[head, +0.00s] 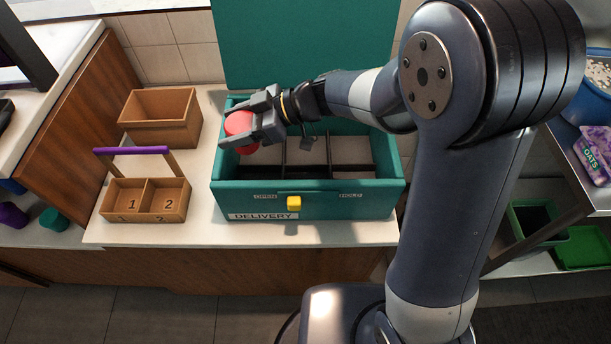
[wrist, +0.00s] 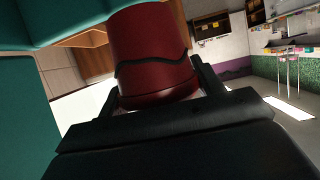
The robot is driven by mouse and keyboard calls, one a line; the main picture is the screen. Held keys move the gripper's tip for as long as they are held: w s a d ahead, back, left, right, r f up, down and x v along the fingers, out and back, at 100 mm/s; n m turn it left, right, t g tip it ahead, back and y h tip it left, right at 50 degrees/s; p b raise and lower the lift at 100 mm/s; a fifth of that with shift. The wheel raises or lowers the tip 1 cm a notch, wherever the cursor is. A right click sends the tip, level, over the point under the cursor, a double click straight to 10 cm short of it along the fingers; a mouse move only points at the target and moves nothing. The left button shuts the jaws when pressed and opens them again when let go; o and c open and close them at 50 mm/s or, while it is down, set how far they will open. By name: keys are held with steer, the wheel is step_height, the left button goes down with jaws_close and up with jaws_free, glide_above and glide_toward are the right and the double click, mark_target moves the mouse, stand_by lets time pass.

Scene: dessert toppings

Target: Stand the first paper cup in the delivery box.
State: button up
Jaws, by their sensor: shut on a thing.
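My gripper (head: 264,119) is shut on a red paper cup (head: 240,127) at the left end of the teal delivery box (head: 222,186). In the head view the cup shows above the box's left compartments; how far down it reaches is hidden. In the wrist view the cup (wrist: 155,50) sits between the two fingers, with a dark wavy line around it. The box is open, its teal lid (head: 275,45) raised at the back. Dividers split its inside into several compartments, and those I can see look empty. A yellow latch (head: 293,203) is on its front.
A small wooden caddy (head: 145,214) with slots marked 1 and 2 and a purple handle stands left of the box, looking empty. An open wooden box (head: 162,134) stands behind it. Counter room is clear in front. A shelf with an oats bag (head: 598,150) is at right.

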step_height(320, 180, down, 19)
steer(key=shift+r+b, duration=0.15)
steer(key=shift+b, duration=0.8)
steer(key=o, duration=0.8)
steer(key=shift+c, duration=0.2)
steer(key=shift+d+r, duration=0.1)
steer(key=v, duration=1.1)
steer(key=shift+d+r, duration=0.15)
steer(key=shift+d, duration=0.2)
steer(key=shift+w, duration=0.1)
